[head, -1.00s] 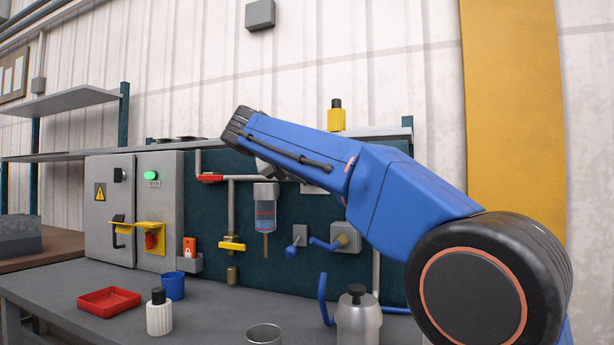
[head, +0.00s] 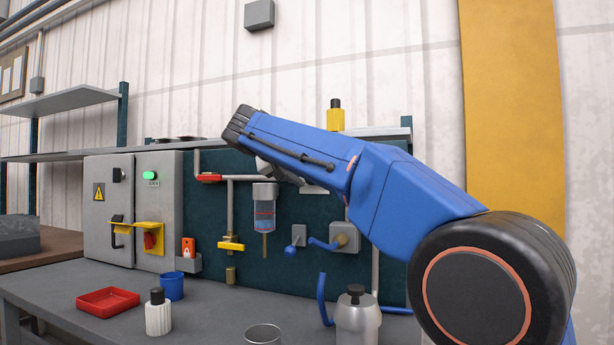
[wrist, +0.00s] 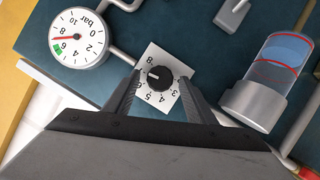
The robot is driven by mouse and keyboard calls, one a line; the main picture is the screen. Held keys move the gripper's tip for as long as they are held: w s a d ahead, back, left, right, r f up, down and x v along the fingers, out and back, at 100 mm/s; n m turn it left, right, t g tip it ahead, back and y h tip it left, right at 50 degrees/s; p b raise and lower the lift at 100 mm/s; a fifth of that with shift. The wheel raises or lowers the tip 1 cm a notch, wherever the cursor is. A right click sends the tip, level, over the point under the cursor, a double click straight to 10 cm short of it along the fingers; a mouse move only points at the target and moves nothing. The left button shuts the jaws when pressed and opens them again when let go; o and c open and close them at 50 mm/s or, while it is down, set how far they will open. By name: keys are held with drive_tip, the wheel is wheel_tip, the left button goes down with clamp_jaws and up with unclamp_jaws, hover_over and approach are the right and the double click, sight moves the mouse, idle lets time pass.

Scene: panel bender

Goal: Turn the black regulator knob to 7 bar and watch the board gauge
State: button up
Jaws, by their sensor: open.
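The black regulator knob (wrist: 159,78) sits on a white square number plate (wrist: 153,60) in the wrist view. Its white mark points to the left of the picture. My gripper (wrist: 157,88) is open, with one finger on each side of the knob; I cannot tell whether they touch it. The round white board gauge (wrist: 79,37) is at the upper left. Its red needle points left, just beside a green mark; the exact value is hard to read.
A clear filter bowl (wrist: 279,58) is right of the knob; it also shows in the head view (head: 264,212). Blue-handled valves (head: 325,243) and a yellow-handled valve (head: 231,245) are on the teal board. A red tray (head: 108,302), blue cup (head: 172,286) and bottles stand on the bench.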

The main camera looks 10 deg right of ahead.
drive_tip(key=shift+s+a, duration=0.1)
drive_tip(key=v, duration=1.7)
